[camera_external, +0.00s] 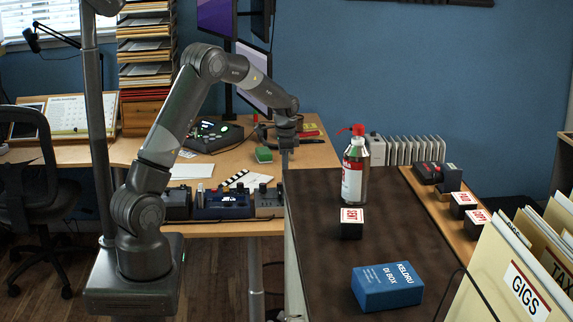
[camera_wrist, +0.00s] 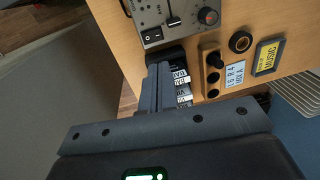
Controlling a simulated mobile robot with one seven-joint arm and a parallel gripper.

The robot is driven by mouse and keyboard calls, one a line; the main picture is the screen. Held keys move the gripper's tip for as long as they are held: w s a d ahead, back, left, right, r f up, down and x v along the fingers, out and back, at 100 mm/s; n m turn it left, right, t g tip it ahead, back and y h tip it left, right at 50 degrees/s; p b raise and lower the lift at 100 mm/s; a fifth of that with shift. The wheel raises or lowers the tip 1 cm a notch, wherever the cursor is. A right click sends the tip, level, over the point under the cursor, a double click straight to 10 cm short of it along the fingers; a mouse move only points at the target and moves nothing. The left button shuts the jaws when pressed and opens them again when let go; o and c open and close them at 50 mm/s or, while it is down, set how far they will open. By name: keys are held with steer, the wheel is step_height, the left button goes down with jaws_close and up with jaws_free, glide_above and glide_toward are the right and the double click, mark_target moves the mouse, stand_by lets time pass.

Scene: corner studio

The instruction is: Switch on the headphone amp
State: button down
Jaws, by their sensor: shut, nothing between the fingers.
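No label naming a headphone amp is readable, so I cannot tell for sure which device it is. In the wrist view a grey unit (camera_wrist: 177,14) at the top has a black rocker switch (camera_wrist: 152,37), a slider and a round knob (camera_wrist: 208,17). Whether the rocker is on or off is not clear. My gripper (camera_wrist: 162,76) is shut and empty, its fingers just below the grey unit in the picture; contact cannot be judged. In the external view my gripper (camera_external: 287,152) points down by the desk, near the dark table's far left corner.
Labelled dark blocks (camera_wrist: 182,90) sit right beside my fingers. A black-knobbed strip (camera_wrist: 212,70) and a yellow "MUSIC" sign (camera_wrist: 268,57) stand farther right. Pedals (camera_external: 222,203) line the desk's front.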

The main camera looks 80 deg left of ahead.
steer(key=f, duration=0.4)
steer(key=a+f, duration=0.1)
steer(key=f, duration=0.6)
steer(key=shift+a+f, duration=0.2)
steer(key=shift+f, duration=0.2)
steer(key=shift+f, duration=0.2)
steer(key=shift+d+r, duration=0.2)
steer(key=shift+d, duration=0.55)
step_height(320, 180, up, 14)
steer(key=a, duration=0.1)
steer(key=shift+a, duration=0.4)
